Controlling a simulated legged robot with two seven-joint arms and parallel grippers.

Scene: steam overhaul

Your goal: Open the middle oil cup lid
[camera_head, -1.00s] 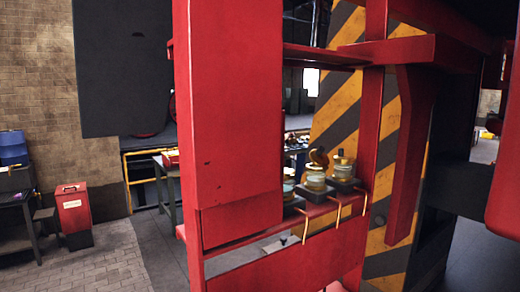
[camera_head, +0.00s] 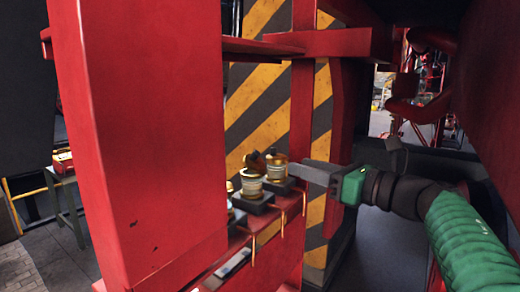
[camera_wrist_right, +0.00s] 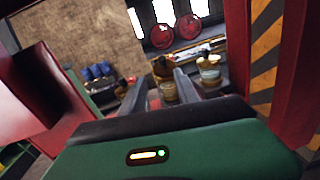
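Several oil cups with brass lids and pale glass bodies stand in a row on a red ledge. The middle oil cup (camera_head: 251,187) shows in the head view; its brown-gold lid (camera_head: 255,161) appears tilted up. In the right wrist view the middle cup (camera_wrist_right: 168,91) shows between my fingers, its lid (camera_wrist_right: 163,68) also tilted. The far cup (camera_head: 276,170) has its lid flat. The near cup (camera_head: 231,188) is mostly hidden by the red post. My right gripper (camera_head: 294,168) is open and empty, its fingertips beside the far cup. My left gripper is out of view.
A broad red post (camera_head: 140,130) stands left of the cups, and a red crossbar (camera_head: 320,43) runs above them. A striped yellow-black panel (camera_head: 262,110) stands behind. Thin copper pipes (camera_head: 282,222) hang from the ledge. A red surface (camera_head: 470,110) borders the right.

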